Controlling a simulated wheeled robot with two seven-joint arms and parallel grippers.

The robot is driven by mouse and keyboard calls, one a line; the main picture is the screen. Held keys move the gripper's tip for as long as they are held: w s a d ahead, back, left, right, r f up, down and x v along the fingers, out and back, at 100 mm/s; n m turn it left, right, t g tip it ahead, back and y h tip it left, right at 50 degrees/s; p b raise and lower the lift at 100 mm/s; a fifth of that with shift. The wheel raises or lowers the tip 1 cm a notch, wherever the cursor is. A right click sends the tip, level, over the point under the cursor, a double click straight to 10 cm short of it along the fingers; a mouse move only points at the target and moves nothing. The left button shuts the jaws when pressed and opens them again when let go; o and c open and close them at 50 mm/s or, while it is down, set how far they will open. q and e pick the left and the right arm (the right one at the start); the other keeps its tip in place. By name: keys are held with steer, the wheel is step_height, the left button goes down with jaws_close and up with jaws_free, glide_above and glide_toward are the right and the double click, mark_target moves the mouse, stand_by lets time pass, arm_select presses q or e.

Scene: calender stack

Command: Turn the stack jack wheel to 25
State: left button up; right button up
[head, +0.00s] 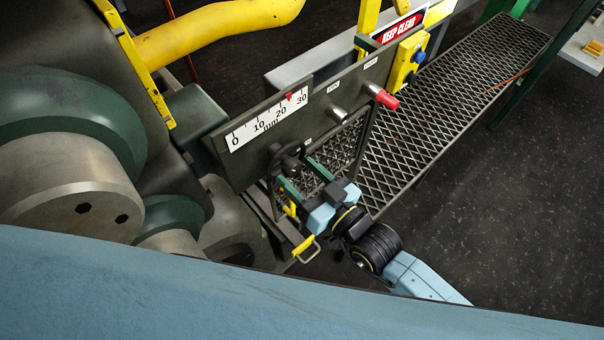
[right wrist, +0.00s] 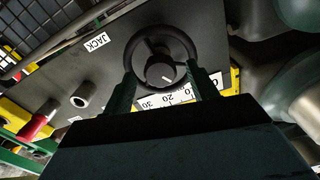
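The dark stack jack wheel (right wrist: 131,38) is round, with a hub marked by a white line, in the right wrist view. In the head view the wheel (head: 290,162) is small and partly hidden, under the white scale (head: 262,128) marked 0 to 30 mm. The red pointer (head: 290,96) stands about midway between 20 and 30. My right gripper (head: 307,178) is at the wheel. In the right wrist view its two fingers (right wrist: 162,82) are apart, with tips at opposite sides of the rim; whether they press on it is unclear. My left gripper is not in view.
The grey panel (head: 226,172) also carries a red-tipped knob (head: 387,99) and a plain metal knob (head: 338,114). A yellow handle (head: 306,249) is below the gripper. A mesh walkway (head: 440,120) runs behind, large rollers (head: 65,185) stand left, and open floor (head: 510,210) is right.

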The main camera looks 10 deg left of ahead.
steer(key=b+v, duration=0.2)
steer(key=v, duration=1.1)
steer(key=shift+d, duration=0.15)
steer(key=shift+s, duration=0.1)
